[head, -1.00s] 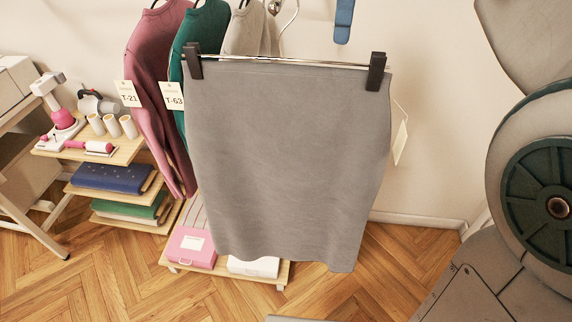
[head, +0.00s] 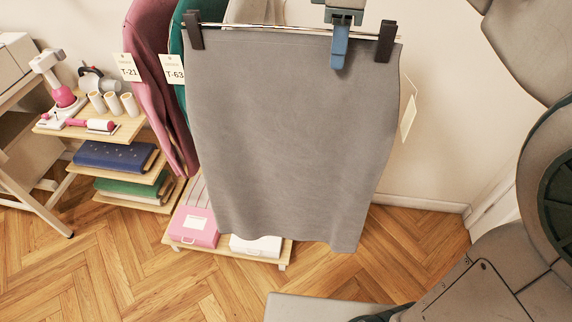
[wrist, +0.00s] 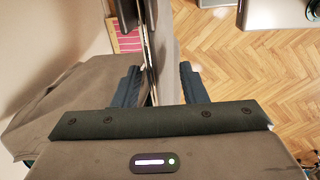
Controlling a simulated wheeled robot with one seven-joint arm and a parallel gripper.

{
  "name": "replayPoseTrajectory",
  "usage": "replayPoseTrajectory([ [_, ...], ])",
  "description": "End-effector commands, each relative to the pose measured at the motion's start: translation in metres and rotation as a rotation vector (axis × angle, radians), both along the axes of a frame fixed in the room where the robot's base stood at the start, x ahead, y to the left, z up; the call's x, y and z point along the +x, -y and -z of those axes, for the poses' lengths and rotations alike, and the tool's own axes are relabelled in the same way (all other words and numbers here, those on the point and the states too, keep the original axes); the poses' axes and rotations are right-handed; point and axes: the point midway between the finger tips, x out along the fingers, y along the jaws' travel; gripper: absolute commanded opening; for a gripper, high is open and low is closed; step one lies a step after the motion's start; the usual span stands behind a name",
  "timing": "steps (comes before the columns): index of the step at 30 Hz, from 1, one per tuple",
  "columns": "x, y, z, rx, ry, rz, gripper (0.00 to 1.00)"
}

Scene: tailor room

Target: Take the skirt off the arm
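The grey skirt (head: 285,130) hangs upright from a metal hanger bar (head: 265,28) by two black clips at its top corners. A white tag (head: 408,118) hangs at its right edge. My gripper (head: 340,50) is at the bar, right of its middle, with one blue finger in front of the skirt's top edge. In the wrist view, my gripper (wrist: 160,86) is open, its blue fingers on either side of the skirt (wrist: 167,55), seen edge-on, with gaps showing. The hanger's hook and what it hangs from are out of the head view.
A pink garment (head: 155,80) and a green one (head: 178,45) hang close behind on the left. A shelf rack (head: 118,190) with sewing things stands at the left. A low shelf (head: 215,250) with a pink box (head: 194,226) is below the skirt.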

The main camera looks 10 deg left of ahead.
Motion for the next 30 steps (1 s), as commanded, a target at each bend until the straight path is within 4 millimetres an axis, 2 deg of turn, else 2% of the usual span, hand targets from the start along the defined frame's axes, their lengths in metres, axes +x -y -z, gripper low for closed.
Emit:
replayPoseTrajectory([
  [6,0.002,0.000,0.028,-0.001,-0.001,0.001,0.39],
  [15,0.003,0.000,0.034,0.000,0.000,0.001,0.39],
  [16,0.003,0.000,0.034,0.000,0.000,0.001,0.36],
  [20,0.003,0.000,0.034,0.000,0.000,0.001,0.00],
  [30,0.003,0.000,0.034,0.000,0.000,0.000,0.00],
])
